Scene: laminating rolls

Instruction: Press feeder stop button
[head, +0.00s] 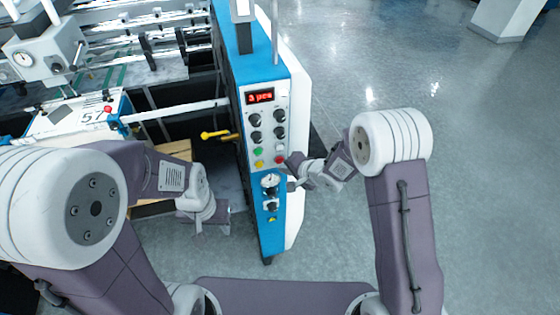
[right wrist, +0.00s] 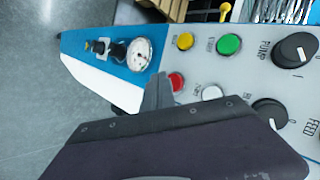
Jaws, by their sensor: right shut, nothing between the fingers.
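The blue-and-white control panel (head: 266,120) stands in the middle of the head view. Its red button (head: 279,160) sits low on the right, below a white button; the red button also shows in the right wrist view (right wrist: 177,82). My right gripper (head: 293,170) is shut and empty at the panel's right edge, beside the red button. In the right wrist view its grey fingertip (right wrist: 158,92) is close to the red button's left side; contact cannot be told. My left gripper (head: 199,225) hangs left of the panel, its fingers too small to judge.
Near the red button are a green button (right wrist: 229,44), a yellow button (right wrist: 185,41) and a white button (right wrist: 211,92). Black knobs (right wrist: 295,47) and a round gauge (right wrist: 139,54) flank them. A yellow lever (head: 214,134) sticks out left of the panel.

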